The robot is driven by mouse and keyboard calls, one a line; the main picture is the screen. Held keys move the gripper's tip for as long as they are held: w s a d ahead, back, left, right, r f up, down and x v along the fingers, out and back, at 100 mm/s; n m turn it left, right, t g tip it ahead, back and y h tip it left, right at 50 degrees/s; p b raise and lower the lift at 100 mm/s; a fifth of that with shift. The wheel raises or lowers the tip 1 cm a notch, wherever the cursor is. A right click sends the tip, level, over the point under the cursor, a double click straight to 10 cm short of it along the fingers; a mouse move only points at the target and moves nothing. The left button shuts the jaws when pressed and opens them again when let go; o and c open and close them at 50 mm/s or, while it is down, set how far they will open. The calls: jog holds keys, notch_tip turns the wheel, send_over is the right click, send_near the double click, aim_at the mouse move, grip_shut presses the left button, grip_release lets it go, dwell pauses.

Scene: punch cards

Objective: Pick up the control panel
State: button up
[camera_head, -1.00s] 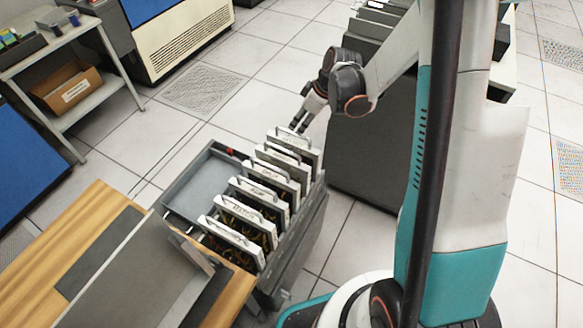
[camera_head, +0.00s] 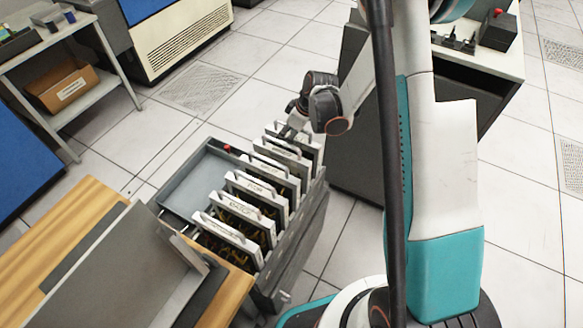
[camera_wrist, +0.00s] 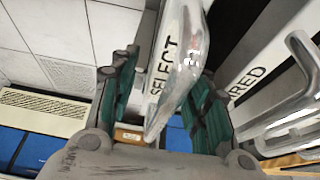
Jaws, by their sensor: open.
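Several white-edged panels with metal handles stand upright in a row in a grey cart (camera_head: 302,250). Their labels are too small to read in the head view, so I cannot tell which is the control panel. My gripper (camera_head: 289,127) is low over the far end of the row. Contact is not clear. A neighbouring panel ending in "RED" (camera_wrist: 252,72) has its handle close to the right finger.
A wood-topped table (camera_head: 60,225) with a grey slab (camera_head: 125,270) adjoins the cart at the near left. A dark cabinet (camera_head: 352,150) stands close to the cart's right. A shelf with a cardboard box (camera_head: 62,87) is at the upper left. Tiled floor is clear behind.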

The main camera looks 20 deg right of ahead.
grip_shut()
jog(key=shift+r, duration=0.2)
dwell(0.3)
